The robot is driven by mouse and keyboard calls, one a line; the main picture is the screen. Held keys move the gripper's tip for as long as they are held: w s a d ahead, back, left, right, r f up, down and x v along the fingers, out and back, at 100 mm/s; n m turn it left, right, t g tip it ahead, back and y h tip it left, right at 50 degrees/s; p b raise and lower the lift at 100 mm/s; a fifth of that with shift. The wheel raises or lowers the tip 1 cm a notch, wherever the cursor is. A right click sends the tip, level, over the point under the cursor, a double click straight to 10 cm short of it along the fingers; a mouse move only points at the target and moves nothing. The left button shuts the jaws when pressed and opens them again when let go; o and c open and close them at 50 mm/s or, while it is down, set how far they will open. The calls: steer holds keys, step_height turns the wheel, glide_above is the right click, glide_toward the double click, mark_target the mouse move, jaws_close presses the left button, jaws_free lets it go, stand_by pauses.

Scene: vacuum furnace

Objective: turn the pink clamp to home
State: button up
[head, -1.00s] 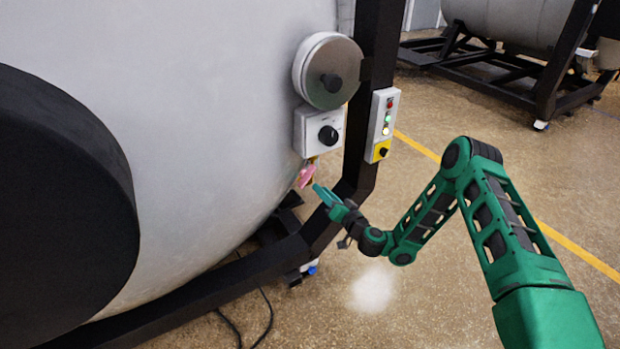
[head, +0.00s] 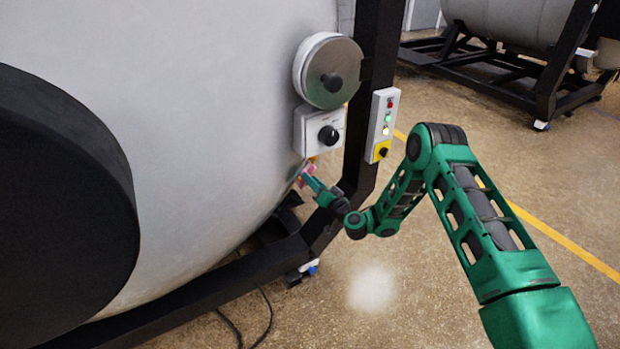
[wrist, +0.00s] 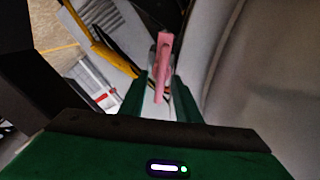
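The pink clamp (wrist: 163,62) shows in the wrist view as an upright pink bar between the two green fingers of my gripper (wrist: 160,98). In the head view only a little of the pink clamp (head: 309,170) shows, low on the pale vessel just below the grey knob box. My gripper (head: 311,182) reaches it from the lower right and partly hides it. The fingers stand apart on either side of the clamp. I cannot tell whether they touch it.
The box with a black knob (head: 328,135) is just above the clamp. A control panel with lit buttons (head: 382,124) is on the black frame post (head: 372,70) to the right. The curved vessel wall (head: 220,120) is close on the left. Open floor (head: 430,280) lies to the right.

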steer(key=shift+x, duration=1.7)
